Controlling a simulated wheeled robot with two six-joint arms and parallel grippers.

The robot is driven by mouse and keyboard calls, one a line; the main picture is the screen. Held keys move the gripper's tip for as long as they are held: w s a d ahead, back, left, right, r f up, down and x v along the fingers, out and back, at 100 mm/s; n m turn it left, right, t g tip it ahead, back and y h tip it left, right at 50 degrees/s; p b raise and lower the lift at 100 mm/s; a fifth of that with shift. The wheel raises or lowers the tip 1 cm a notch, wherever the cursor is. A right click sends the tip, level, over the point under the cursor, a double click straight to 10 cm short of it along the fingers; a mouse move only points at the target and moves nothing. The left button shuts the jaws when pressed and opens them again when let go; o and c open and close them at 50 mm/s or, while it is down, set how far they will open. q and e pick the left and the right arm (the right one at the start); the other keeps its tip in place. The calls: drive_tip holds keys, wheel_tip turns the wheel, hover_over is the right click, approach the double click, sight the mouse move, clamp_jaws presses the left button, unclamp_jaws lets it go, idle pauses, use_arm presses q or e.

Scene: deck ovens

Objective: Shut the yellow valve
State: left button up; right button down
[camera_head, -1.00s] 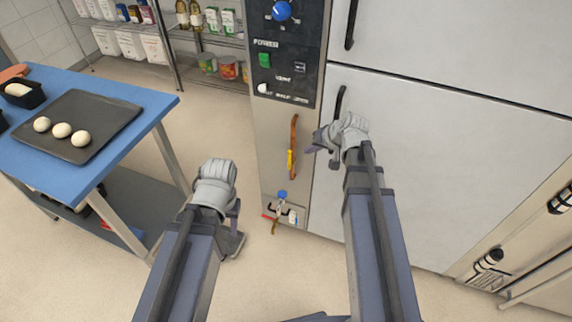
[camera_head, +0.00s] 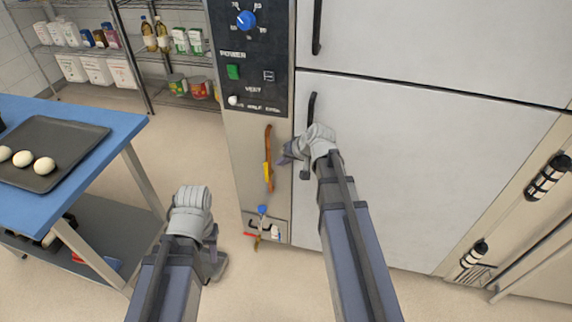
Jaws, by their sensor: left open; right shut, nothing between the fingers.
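The yellow valve (camera_head: 266,173) is a small yellow handle on a vertical copper-coloured pipe, on the lower front of the oven's control column. The handle lies along the pipe. My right gripper (camera_head: 287,155) is shut and empty, just right of the pipe and a little above the handle, in front of the column's edge with the lower oven door. A gap shows between it and the valve in the picture. My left gripper (camera_head: 218,262) is open and empty, low and to the left of the column, over the floor. Its fingers are partly hidden behind its wrist.
The control panel (camera_head: 249,60) with a blue knob and green switch is above the valve. Below it are a blue knob (camera_head: 262,209) and a red lever (camera_head: 249,235). A blue table (camera_head: 110,122) with a dough tray stands left. Oven door handles (camera_head: 311,108) project nearby.

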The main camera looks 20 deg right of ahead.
sight(266, 172)
use_arm(q)
wheel_tip(266, 172, down, 5)
drive_tip(key=b, duration=0.3)
drive_tip(key=shift+r+b, duration=0.1)
drive_tip(key=shift+b, duration=0.3)
use_arm(e)
drive_tip(key=x, duration=0.6)
